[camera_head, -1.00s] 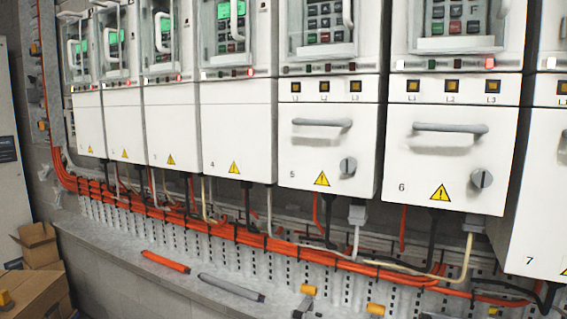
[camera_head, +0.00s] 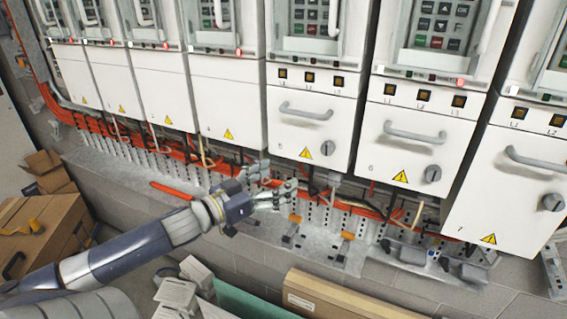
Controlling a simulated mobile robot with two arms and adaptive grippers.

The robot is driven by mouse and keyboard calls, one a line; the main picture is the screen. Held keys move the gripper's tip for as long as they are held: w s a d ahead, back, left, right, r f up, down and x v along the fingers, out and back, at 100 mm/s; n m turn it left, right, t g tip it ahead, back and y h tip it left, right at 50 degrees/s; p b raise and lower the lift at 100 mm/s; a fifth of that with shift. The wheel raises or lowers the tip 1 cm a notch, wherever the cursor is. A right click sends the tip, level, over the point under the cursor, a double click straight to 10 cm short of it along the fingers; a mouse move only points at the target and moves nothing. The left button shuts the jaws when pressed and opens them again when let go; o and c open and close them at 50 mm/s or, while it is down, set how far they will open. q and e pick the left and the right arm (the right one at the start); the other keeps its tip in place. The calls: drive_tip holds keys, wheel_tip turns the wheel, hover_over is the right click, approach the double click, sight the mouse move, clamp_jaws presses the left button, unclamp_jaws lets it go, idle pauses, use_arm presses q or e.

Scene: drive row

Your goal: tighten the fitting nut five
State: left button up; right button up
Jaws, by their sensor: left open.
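Cabinet five (camera_head: 313,115) is white, with a grey handle and a dark rotary knob on its front. Under its right lower edge a small grey fitting (camera_head: 333,180) shows with a cable running down. I cannot make out its nut or thread clearly. My left gripper (camera_head: 282,190) reaches in from the lower left and is open and empty. It is in front of the cable tray, below cabinet five and left of the grey fitting, and looks apart from it. The gripper and forearm hide part of the ledge and the cables. My right gripper is not in view.
An orange rod-like tool (camera_head: 174,190) lies on the grey ledge. Orange-yellow-handled clamps (camera_head: 347,237) sit along it. Cabinet six (camera_head: 410,135) stands to the right. Cardboard boxes (camera_head: 40,235) and a long carton (camera_head: 345,300) stand below. Orange cables run under the cabinets.

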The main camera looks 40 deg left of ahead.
use_arm(q)
drive_tip(key=w+d+b, duration=0.1)
drive_tip(key=w+b, duration=0.6)
drive_tip(key=w, duration=0.2)
drive_tip(key=shift+w+d, duration=0.3)
drive_tip(key=shift+d, duration=0.1)
drive_tip(key=shift+f, duration=0.1)
drive_tip(key=c, duration=1.7)
